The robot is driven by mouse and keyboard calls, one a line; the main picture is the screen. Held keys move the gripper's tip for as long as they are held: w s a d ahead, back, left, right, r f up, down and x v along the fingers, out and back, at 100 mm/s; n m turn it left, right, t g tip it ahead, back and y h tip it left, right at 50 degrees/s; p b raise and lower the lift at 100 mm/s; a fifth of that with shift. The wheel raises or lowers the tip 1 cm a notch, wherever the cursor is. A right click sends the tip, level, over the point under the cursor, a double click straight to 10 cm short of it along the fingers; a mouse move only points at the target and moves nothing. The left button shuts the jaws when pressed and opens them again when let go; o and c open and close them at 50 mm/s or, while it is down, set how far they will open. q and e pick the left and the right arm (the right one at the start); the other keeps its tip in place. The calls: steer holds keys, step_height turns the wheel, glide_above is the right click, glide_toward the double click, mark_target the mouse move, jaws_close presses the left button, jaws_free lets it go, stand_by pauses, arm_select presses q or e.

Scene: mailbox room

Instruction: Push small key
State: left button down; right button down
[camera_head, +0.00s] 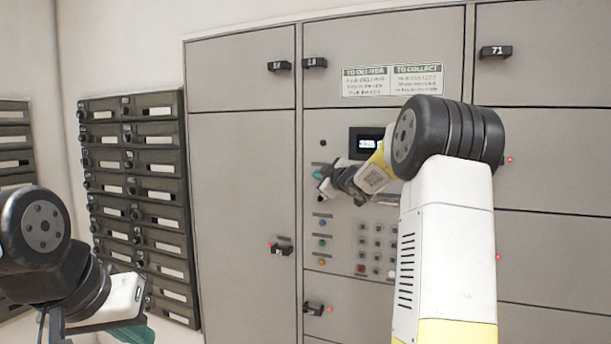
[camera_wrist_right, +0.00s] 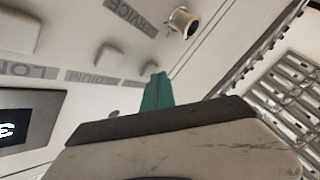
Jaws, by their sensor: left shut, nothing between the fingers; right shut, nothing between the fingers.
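The control panel (camera_head: 340,230) is set in the grey locker wall, with a small lit screen (camera_head: 367,143) and several keys. My right gripper (camera_head: 318,176) is shut and empty, its green fingertips close in front of the panel's left side, left of the screen. In the right wrist view its fingertips (camera_wrist_right: 157,92) point at the panel; I cannot tell whether they touch it. A pale key (camera_wrist_right: 108,58) near a label ending in "DIUM" and another by "LON" (camera_wrist_right: 20,32) show there. No label reading small is legible. My left gripper (camera_head: 135,334) is shut and empty, low at the left.
A round metal lock (camera_wrist_right: 183,22) sits by the "SERVICE" label. Coloured buttons (camera_head: 322,243) and a keypad (camera_head: 377,243) lie lower on the panel. Dark mailboxes (camera_head: 135,190) stand at the left. My right arm hides the panel's right part.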

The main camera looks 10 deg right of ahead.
steer(key=shift+w+d, duration=0.1)
steer(key=shift+w, duration=0.05)
stand_by(0.5)
steer(key=shift+s+a, duration=0.5)
steer(key=shift+s, duration=0.15)
steer(key=shift+s+a, duration=0.7)
steer(key=shift+s, duration=0.35)
steer(key=shift+s+a, duration=0.7)
steer(key=shift+s, duration=0.35)
